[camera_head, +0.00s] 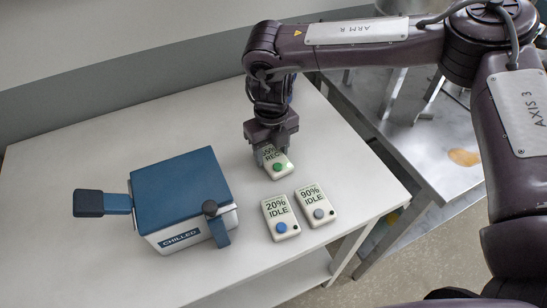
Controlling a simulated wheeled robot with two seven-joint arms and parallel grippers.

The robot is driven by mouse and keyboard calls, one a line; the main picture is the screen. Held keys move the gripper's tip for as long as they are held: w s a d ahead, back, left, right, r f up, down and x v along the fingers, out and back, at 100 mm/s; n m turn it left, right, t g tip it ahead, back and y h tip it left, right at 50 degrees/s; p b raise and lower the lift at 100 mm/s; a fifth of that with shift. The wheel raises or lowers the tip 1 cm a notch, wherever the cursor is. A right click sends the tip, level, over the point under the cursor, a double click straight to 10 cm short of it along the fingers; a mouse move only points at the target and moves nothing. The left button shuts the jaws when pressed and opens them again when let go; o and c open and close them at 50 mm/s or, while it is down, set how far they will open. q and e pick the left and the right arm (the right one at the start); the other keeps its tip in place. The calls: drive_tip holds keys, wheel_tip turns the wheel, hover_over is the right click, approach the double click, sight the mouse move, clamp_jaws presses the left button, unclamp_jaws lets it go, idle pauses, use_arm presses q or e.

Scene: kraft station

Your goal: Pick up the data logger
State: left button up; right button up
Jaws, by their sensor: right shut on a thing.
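Several small white data loggers with green screens are on the white table. My right gripper (270,147) points down and is shut on the far one, a data logger with a green button (279,167). Its screen is partly hidden by the jaws and reads "5%" and "REC" as far as I can see. Nearer, a logger reading "20% IDLE" (274,208) has a blue button, and to its right is one reading "90% IDLE" (311,193) with a grey-blue button. I cannot tell whether the held logger is clear of the table. My left gripper is not in view.
A cooler box (183,187) marked "CHILLED", with a blue lid and side handles, stands left of the loggers. The white table (70,180) is clear at the far left. A metal bench (449,150) with a brown stain stands at the right.

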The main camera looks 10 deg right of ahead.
sight(271, 154)
drive_tip(key=shift+r, duration=0.15)
wheel_tip(271, 154, up, 7)
drive_tip(key=shift+w+f+b, duration=0.1)
drive_tip(key=shift+b, duration=0.4)
wheel_tip(271, 154, up, 13)
drive_tip(key=p, duration=0.2)
drive_tip(key=w+d+f+n, duration=0.1)
drive_tip(key=d+n, duration=0.3)
drive_tip(key=n, duration=1.2)
drive_tip(key=d+f+n, duration=0.1)
drive_tip(key=d+n, duration=0.3)
drive_tip(key=n, duration=1.2)
drive_tip(key=shift+w+n, duration=0.3)
drive_tip(key=shift+w, duration=0.05)
drive_tip(key=shift+f, duration=0.1)
